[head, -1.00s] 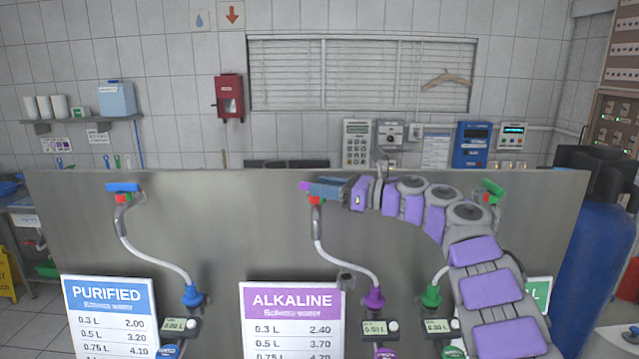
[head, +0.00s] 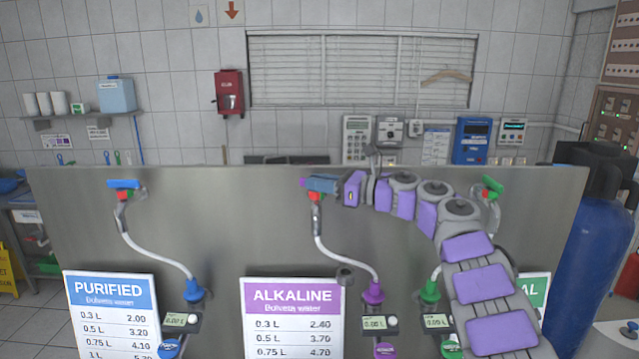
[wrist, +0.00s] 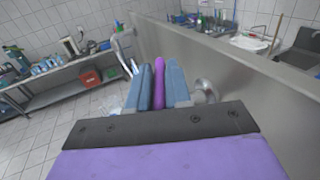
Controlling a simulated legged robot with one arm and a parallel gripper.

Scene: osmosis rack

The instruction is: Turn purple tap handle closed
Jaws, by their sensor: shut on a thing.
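The purple tap handle (wrist: 159,84) sits between the two blue-grey fingers of my gripper (wrist: 160,88) in the wrist view. In the head view a small purple end of the handle (head: 303,182) sticks out left of my gripper (head: 322,184), at the top of the middle tap. My gripper is shut on the handle. The tap's red part (head: 315,196) shows just below it, and its hose runs down to a purple fitting (head: 373,292). My fingers hide most of the handle in the head view.
A blue-handled tap (head: 124,184) is on the left of the steel panel (head: 230,215), and a green-handled tap (head: 492,186) is on the right, close to my arm. PURIFIED (head: 110,310) and ALKALINE (head: 292,310) signs stand in front. A blue tank (head: 595,240) stands at the right.

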